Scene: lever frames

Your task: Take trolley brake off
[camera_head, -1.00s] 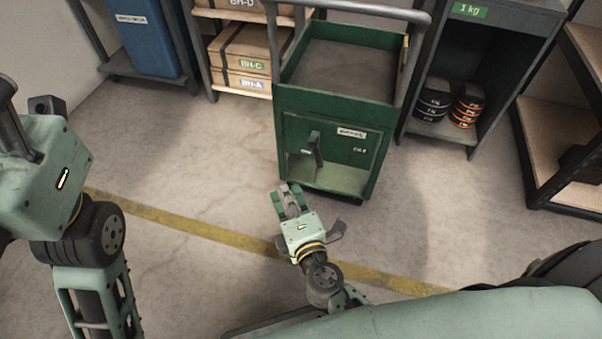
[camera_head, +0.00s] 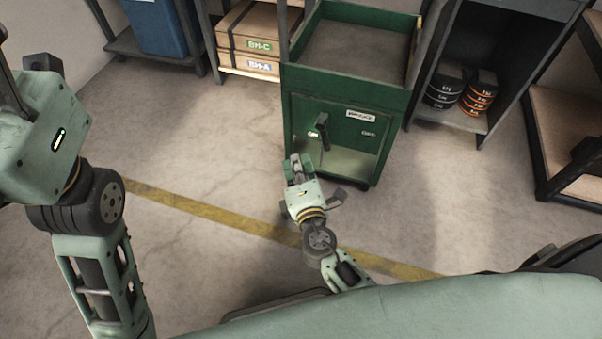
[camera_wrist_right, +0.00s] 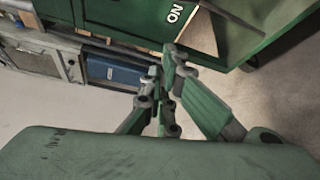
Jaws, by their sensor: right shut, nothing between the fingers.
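The green trolley (camera_head: 345,100) stands ahead, with a dark brake lever (camera_head: 322,130) on its front panel. The lever stands roughly upright, leaning slightly, next to the ON label (camera_head: 312,134); an OFF label (camera_head: 368,133) is at the right. My right gripper (camera_head: 297,162) is shut and empty, just below and left of the lever, apparently apart from it. The wrist view shows the shut fingers (camera_wrist_right: 170,75) and the ON label (camera_wrist_right: 175,13); I cannot make out the lever there. My left gripper (camera_head: 45,140) is at the left edge, its fingers largely cut off.
A shelf with wooden boxes (camera_head: 250,45) and a blue bin (camera_head: 158,27) stand at the back left. A grey cabinet with stacked weights (camera_head: 478,95) is right of the trolley, and shelving (camera_head: 565,140) farther right. The floor with a yellow line (camera_head: 200,212) is clear.

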